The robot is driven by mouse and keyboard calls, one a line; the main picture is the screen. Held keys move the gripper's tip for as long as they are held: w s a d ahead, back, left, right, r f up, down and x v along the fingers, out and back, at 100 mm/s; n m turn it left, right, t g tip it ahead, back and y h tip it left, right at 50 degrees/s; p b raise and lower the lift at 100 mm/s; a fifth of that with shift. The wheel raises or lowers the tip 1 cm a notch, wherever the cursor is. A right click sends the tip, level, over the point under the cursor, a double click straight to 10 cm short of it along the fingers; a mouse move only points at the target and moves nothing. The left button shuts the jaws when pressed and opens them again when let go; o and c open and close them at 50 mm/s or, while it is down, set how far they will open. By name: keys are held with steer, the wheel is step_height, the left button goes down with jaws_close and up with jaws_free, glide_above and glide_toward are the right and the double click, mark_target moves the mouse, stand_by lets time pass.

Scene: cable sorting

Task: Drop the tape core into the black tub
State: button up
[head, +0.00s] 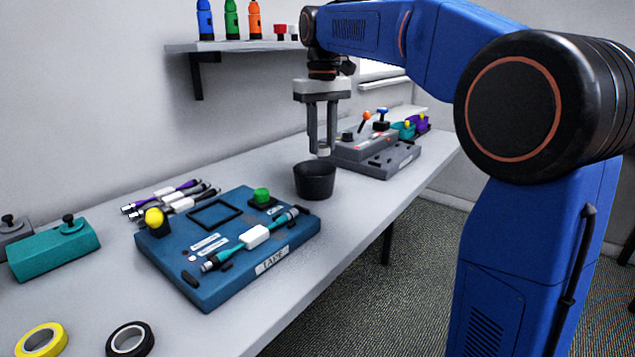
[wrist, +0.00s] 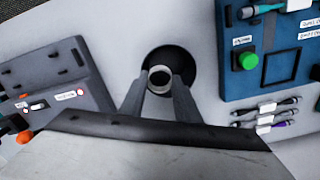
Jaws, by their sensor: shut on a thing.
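My gripper (head: 322,152) is shut on the tape core (head: 323,151), a small pale ring at the fingertips. In the wrist view, the tape core (wrist: 160,78) is a light ring between the two fingers of my gripper (wrist: 160,84). The black tub (head: 315,181) stands upright on the table just below the gripper in the head view. In the wrist view, the dark round tub (wrist: 182,54) is behind the tape core, which overlaps its opening toward the left. The tub's inside is too dark to make out.
A blue board (head: 232,250) with cables and a green button lies left of the tub. A grey device (head: 375,152) with levers stands close right of it. Yellow tape (head: 42,340) and black tape (head: 130,340) lie at the front left. A shelf (head: 235,46) hangs on the wall.

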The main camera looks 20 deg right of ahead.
mark_target(322, 153)
steer(key=shift+f, duration=1.9)
steer(key=o, duration=1.1)
steer(key=shift+c, duration=0.2)
step_height(322, 153, up, 17)
steer(key=shift+r, duration=0.2)
